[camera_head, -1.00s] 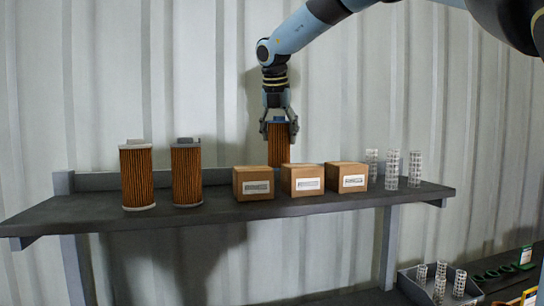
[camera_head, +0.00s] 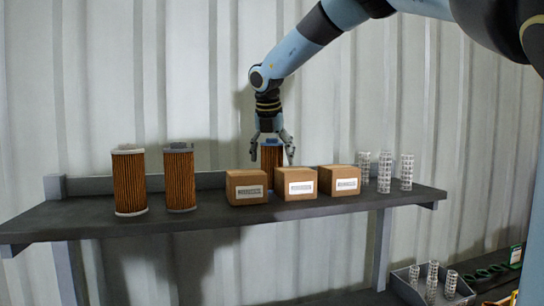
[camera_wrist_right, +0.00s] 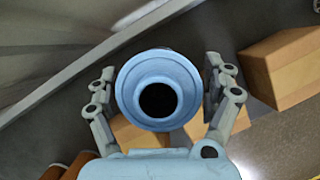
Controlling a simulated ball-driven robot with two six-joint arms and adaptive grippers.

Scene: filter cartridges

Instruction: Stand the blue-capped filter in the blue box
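The blue-capped filter (camera_head: 272,165) stands upright behind the cardboard boxes, with an orange pleated body. No blue box can be made out. My left gripper is not in view.
Two larger orange filters (camera_head: 129,182) with grey tops stand at left on the dark shelf (camera_head: 110,225). Three labelled cardboard boxes (camera_head: 296,184) line the shelf's front middle. Clear mesh tubes (camera_head: 384,172) stand at right. A grey bin (camera_head: 404,284) with more tubes is lower right.

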